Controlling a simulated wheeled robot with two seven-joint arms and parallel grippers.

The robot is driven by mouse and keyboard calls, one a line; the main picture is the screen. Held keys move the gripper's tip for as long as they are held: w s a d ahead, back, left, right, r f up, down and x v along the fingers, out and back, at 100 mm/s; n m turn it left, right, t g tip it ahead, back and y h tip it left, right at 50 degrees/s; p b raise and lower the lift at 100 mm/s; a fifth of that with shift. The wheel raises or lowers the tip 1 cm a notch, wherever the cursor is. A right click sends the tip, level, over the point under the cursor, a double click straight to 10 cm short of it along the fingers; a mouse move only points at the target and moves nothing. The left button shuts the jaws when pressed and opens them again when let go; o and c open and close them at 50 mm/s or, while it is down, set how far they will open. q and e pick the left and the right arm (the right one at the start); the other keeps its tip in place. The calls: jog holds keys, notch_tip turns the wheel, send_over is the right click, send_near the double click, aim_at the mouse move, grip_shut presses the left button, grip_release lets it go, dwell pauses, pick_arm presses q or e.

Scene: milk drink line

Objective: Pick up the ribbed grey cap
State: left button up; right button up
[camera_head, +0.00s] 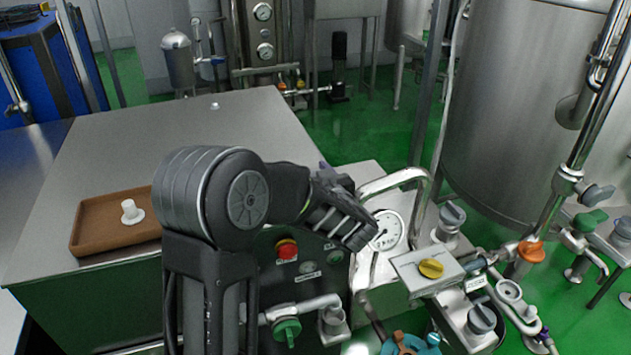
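Several grey knobs or caps stand on the pipework at right: a grey cap (452,213) right of the gauge, a grey cap (481,319) at lower right, and others farther right. Ribbing is too small to confirm, so I cannot tell which is the ribbed grey cap. My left gripper (356,222) is dark and points right and down, just left of the gauge and above the front panel. It is left of the grey cap beside the gauge, apart from it in the picture. Its fingers are seen from behind, so their opening is hidden. My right gripper is not in view.
A brown tray (88,228) with a white fitting (131,213) lies on the steel table (190,118). A pressure gauge (387,232), a curved steel pipe (400,177) and a box with a yellow knob (431,268) crowd the gripper's right. A large tank (510,110) stands behind.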

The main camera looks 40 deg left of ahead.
pick_arm(q)
grip_shut()
dwell(0.6)
